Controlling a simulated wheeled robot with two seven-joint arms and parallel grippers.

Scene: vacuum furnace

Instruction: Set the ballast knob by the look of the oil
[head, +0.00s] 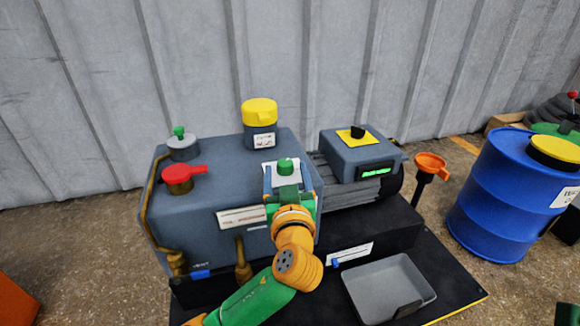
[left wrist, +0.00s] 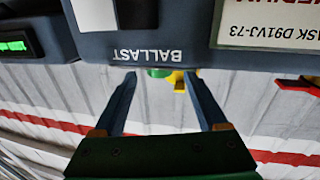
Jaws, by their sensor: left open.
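The ballast knob (head: 285,165) is a small green knob on a pale plate at the top right front of the grey pump (head: 215,200). In the left wrist view, which is upside down, the green knob (left wrist: 158,72) shows at the pump's edge beside the word BALLAST. My left gripper (head: 289,190) is at the pump's front, close to the knob. Its open fingers (left wrist: 160,76) stand either side of the knob in the picture; I cannot tell the depth or any contact. A pale panel (left wrist: 94,14) shows on the pump front; I cannot make out the oil.
A yellow cap (head: 260,111), a red handle (head: 184,172) and a second green-topped fitting (head: 181,143) stand on the pump. The motor box (head: 358,153) has a green display.

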